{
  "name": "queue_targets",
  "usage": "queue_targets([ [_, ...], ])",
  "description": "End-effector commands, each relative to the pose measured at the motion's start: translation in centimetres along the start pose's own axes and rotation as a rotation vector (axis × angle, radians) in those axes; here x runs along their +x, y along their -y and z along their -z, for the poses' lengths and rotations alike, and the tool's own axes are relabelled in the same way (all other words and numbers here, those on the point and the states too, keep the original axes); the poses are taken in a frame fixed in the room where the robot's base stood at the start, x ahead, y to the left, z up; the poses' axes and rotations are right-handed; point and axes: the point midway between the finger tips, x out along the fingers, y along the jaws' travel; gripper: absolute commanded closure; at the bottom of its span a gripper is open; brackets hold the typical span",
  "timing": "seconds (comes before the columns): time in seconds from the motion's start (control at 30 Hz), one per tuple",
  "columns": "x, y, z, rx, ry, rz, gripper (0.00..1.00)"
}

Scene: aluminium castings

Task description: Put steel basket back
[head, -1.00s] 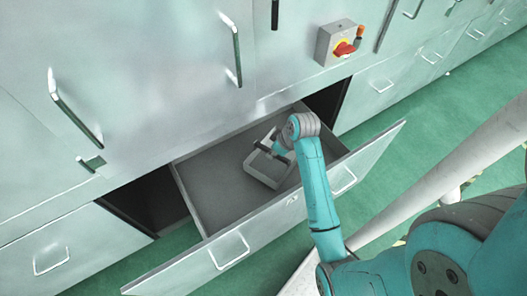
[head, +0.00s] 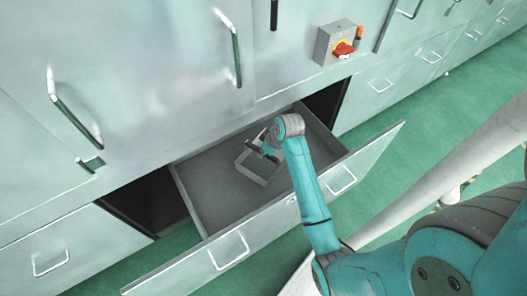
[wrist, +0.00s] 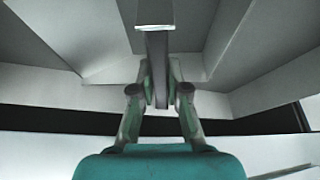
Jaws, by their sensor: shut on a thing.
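The steel basket (head: 254,176) is a small pale grey open box with a raised handle. In the head view it is within the outline of the open drawer (head: 205,197), towards the back right. My gripper (head: 268,150) is shut on the basket's handle, and my arm hides part of the basket's right side. In the wrist view the two fingers (wrist: 159,82) close on the handle bar (wrist: 157,60) from both sides. I cannot tell whether the basket touches the drawer floor.
The drawer front (head: 228,252) stands pulled out from the cabinets, with dark gaps on both sides. A cabinet face (head: 140,80) with bar handles rises behind. A grey switch box with a red knob (head: 344,49) is at upper right. Green floor (head: 385,150) is open to the right.

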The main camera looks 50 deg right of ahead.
Motion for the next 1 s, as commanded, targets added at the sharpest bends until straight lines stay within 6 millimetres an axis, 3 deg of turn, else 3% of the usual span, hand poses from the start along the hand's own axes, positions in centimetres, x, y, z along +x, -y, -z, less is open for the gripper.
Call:
queue_targets([
  [0.03, 0.1, 0.0, -0.1, 0.0, 0.0, 0.0, 0.84],
  [0.13, 0.1, 0.0, -0.1, 0.0, 0.0, 0.0, 0.61],
  [0.53, -0.6, 0.0, 0.1, 0.0, -0.001, -0.001, 0.61],
  [0.67, -2.3, 0.0, 0.1, 0.0, -0.003, -0.002, 0.61],
  [1.0, -9.0, -0.1, 0.1, 0.001, -0.003, -0.003, 0.61],
])
